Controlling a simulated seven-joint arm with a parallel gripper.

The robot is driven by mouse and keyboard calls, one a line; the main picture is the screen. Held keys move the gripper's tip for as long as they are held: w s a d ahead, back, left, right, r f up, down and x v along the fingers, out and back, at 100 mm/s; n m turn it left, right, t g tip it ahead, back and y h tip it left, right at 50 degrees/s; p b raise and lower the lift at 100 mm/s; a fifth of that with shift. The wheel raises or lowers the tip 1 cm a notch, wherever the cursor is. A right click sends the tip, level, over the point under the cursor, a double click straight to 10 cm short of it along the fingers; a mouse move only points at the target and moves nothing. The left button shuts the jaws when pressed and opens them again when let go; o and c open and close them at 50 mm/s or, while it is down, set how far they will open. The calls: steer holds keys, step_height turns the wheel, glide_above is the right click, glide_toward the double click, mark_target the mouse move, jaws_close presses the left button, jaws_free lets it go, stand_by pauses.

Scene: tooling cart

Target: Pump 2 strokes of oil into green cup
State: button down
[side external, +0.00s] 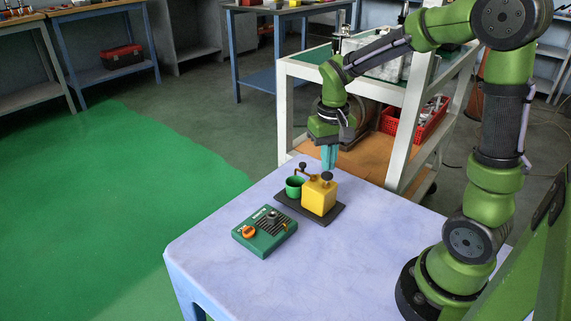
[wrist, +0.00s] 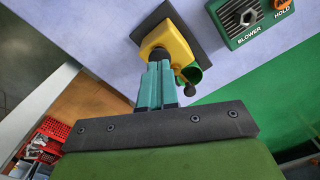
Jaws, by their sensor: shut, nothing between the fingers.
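The yellow oil pump (side external: 319,198) stands upright on a dark mat (side external: 327,216), with a black round knob (side external: 327,176) on top. The green cup (side external: 294,188) sits at its left, with a thin dark spout (side external: 307,172) reaching from the pump towards it. My gripper (side external: 329,167) points down with its teal fingers shut, right at or just above the black knob. In the wrist view my gripper (wrist: 158,65) overlaps the knob's edge, so I cannot tell whether it touches. The yellow pump (wrist: 180,42) and green cup (wrist: 193,73) are partly hidden there.
A green control box (side external: 265,233) with an orange knob and a dark switch lies left of the mat on the pale table (side external: 350,262). A white cart (side external: 398,140) with a red basket (side external: 415,122) stands close behind. The table front is clear.

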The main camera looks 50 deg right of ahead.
mark_target(327, 174)
steer(key=shift+f, duration=0.1)
steer(key=shift+f, duration=1.45)
steer(key=shift+r, duration=1.6)
steer(key=shift+r, duration=3)
